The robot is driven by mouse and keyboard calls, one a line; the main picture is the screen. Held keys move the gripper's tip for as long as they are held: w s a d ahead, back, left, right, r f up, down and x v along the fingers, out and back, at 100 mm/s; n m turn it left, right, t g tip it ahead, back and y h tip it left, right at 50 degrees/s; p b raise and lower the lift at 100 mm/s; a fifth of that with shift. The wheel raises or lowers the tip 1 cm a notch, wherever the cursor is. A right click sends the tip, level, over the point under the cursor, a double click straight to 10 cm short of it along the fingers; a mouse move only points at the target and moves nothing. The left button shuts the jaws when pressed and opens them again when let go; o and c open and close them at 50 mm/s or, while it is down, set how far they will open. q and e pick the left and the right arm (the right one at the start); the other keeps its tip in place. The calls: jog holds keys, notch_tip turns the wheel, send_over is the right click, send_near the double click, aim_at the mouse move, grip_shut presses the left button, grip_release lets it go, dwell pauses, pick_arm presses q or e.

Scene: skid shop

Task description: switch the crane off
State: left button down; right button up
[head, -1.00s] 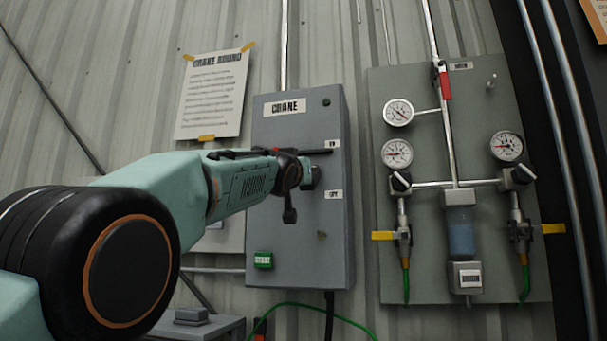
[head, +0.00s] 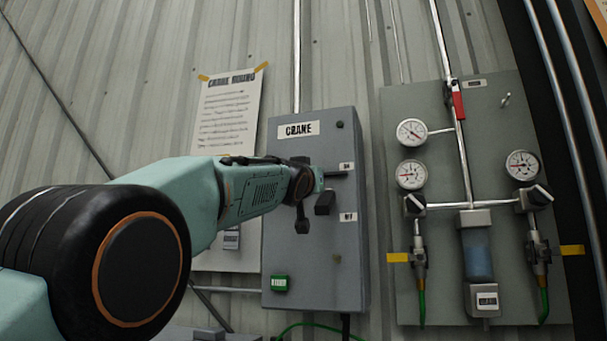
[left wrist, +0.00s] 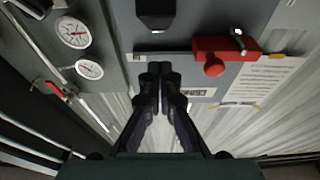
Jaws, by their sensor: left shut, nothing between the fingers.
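The grey crane switch box (head: 345,270) hangs on the wall in the head view, with a CRANE label (head: 298,130) and two smaller labels down its right side. A dark switch block (head: 325,203) sticks out between those labels; a thin dark bar shows above it. A dark block (left wrist: 160,15) shows ahead of the fingers in the left wrist view. My left gripper (head: 303,190) is in front of the box, just left of the block. In the left wrist view the gripper (left wrist: 160,72) is shut and empty, apart from the block. My right gripper is not in view.
A green button (head: 279,284) sits low on the box. A gauge panel (head: 400,270) with valves and hoses stands to the right. A notice (head: 225,115) hangs left, partly behind my arm. A red block with a knob (left wrist: 225,50) shows in the left wrist view.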

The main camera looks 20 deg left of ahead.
pick_arm(q)
jog(key=b+v, duration=0.7)
jog(key=v, duration=0.3)
jog(key=shift+f+b, duration=0.25)
jog(key=shift+b, duration=0.05)
jog(key=shift+w+f, duration=0.1)
jog(key=shift+w, duration=0.2)
